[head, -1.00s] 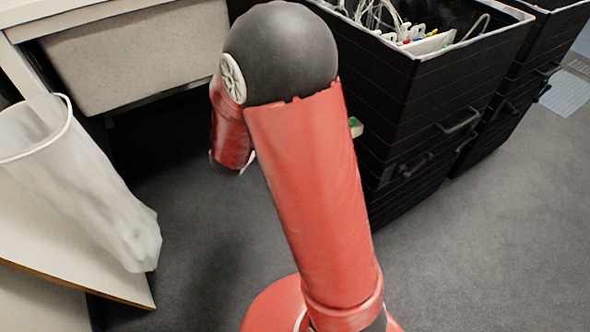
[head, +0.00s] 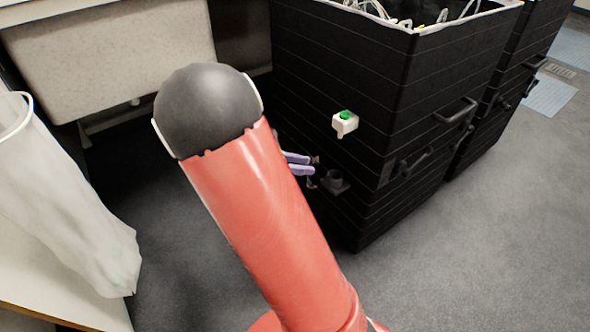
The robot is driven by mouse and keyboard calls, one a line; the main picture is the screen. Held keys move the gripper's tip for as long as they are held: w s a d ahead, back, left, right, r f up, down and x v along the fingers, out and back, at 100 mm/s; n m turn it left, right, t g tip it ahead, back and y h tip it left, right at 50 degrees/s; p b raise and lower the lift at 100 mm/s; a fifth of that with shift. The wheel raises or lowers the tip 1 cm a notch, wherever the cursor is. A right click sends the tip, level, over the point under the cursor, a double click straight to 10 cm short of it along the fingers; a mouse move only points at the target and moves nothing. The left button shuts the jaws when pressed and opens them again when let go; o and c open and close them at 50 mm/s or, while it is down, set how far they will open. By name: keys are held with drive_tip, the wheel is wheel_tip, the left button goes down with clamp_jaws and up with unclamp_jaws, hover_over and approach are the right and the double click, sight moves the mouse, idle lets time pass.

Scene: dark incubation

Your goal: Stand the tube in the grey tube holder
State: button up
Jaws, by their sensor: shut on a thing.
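In the head view my gripper (head: 312,166) shows only by its pale purple fingers, past the right edge of my red arm. It is shut on a small, thin, dark thing, which I take to be the tube (head: 311,183); only small bits show above and below the fingers, and it looks roughly upright. A small dark grey holder (head: 335,182) with a raised round top is just right of the fingertips, against the black cabinet side. The tube appears beside the holder, apart from it; the depth between them is unclear. My arm hides the rest of the gripper.
Black drawer cabinets (head: 440,90) with handles stand at right, one holding cables on top. A white box with a green button (head: 345,123) is at the cabinet's side. A white bin with a liner (head: 65,215) is at left. Grey floor (head: 450,260) is clear at lower right.

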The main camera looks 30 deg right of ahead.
drive_tip(key=d+f+b, duration=0.3)
drive_tip(key=d+b, duration=0.1)
drive_tip(key=d, duration=0.4)
drive_tip(key=shift+w+d, duration=0.35)
drive_tip(key=shift+d, duration=0.05)
drive_tip(key=shift+f, duration=0.65)
idle(0.6)
drive_tip(key=o, duration=1)
drive_tip(key=shift+o, duration=0.2)
